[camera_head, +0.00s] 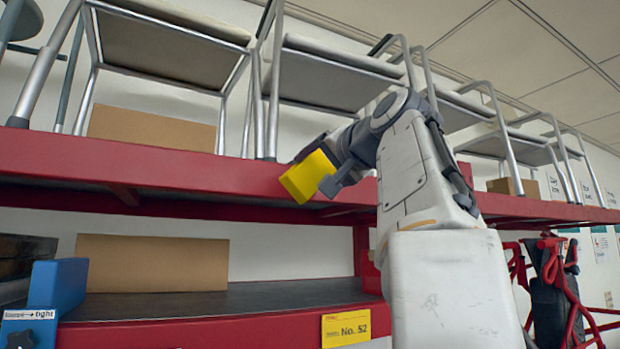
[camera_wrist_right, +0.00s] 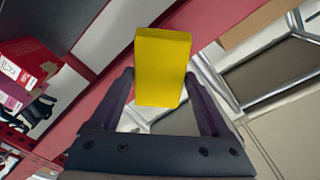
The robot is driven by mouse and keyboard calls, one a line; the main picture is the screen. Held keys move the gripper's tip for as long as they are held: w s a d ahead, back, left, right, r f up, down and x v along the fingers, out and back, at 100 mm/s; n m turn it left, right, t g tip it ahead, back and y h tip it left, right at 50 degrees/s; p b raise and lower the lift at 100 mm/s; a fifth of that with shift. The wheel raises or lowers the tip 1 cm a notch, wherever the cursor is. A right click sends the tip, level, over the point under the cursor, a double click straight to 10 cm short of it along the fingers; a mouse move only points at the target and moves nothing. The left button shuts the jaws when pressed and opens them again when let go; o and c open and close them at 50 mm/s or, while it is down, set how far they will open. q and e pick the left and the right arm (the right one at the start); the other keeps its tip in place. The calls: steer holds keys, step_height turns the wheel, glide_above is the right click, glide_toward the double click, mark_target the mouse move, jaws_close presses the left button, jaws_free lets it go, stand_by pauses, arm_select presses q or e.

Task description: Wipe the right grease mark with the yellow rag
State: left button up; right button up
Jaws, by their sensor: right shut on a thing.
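The yellow rag (camera_head: 308,178) looks like a stiff yellow block. My right gripper (camera_head: 332,172) is shut on it and holds it at the front of the upper red shelf beam (camera_head: 150,172). In the right wrist view the rag (camera_wrist_right: 162,62) stands out beyond the two dark fingers of the gripper (camera_wrist_right: 160,76). I cannot tell whether the rag touches the beam. No grease mark can be made out in either view; my arm and the rag hide part of the beam. My left gripper is not in view.
Metal-legged stools (camera_head: 170,45) stand in a row on the upper shelf, with cardboard boxes (camera_head: 150,128) behind. The lower shelf holds a cardboard box (camera_head: 150,263) and a blue block (camera_head: 57,285). A yellow "No. 52" sign (camera_head: 346,328) is on its front. Red frames (camera_head: 560,280) stand right.

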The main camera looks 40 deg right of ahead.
steer(key=shift+s+a, duration=0.1)
steer(key=shift+s, duration=0.2)
steer(key=shift+b+v, duration=0.3)
steer(key=shift+v, duration=1.2)
